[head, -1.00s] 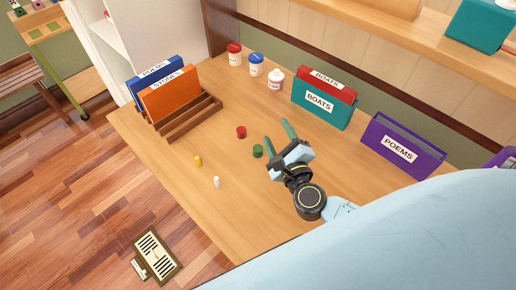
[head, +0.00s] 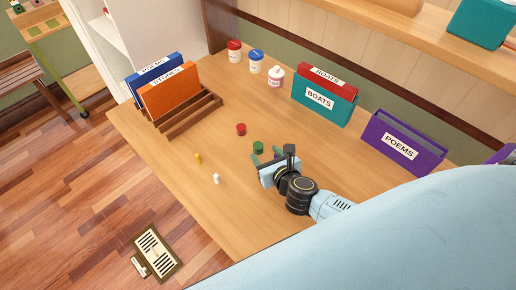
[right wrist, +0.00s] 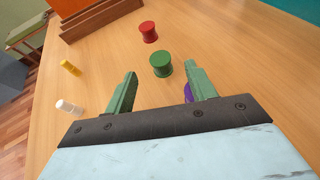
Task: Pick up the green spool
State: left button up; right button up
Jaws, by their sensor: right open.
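The green spool (head: 258,148) stands on the wooden desk, just beyond the fingers of my right gripper (head: 266,158) in the head view. In the right wrist view the green spool (right wrist: 161,64) is ahead of the open green fingers (right wrist: 160,85), closer to the right finger, and not between them. My right gripper is open and empty. A purple thing (right wrist: 188,92) is partly hidden behind the right finger in the wrist view. My left gripper is not in view.
A red spool (head: 241,129) stands beyond the green one. The desk's left part is mostly clear.

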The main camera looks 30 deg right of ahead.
aim_at(258, 145)
jog(key=b+x, duration=0.1)
jog(key=x, duration=0.4)
jog(key=shift+w, duration=0.2)
jog(key=c, duration=1.1)
jog(key=shift+o, duration=0.2)
